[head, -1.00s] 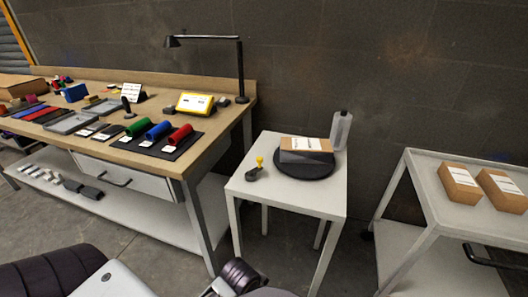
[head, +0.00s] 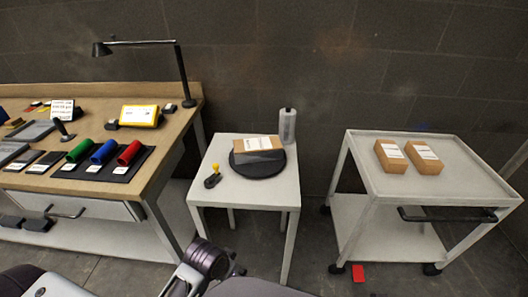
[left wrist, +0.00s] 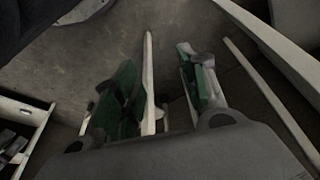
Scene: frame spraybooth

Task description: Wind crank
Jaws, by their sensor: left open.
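A small black crank with a yellow knob (head: 213,176) sits on the front left part of the small white table (head: 220,148). Beside it on the table is a round black turntable (head: 264,171) with a labelled cardboard box (head: 258,150) on top. My left gripper (left wrist: 160,65) shows in the left wrist view with its green-padded fingers apart and nothing visible between them. It points at grey floor and pale frame bars, away from the crank. My right gripper is not in view.
A grey-white bottle (head: 287,126) stands at the table's back right. A wooden workbench (head: 180,90) with coloured rolls is at the left. A white trolley (head: 365,180) with two boxes is at the right. A red item (head: 358,273) lies on the floor. Floor shows between table and trolley.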

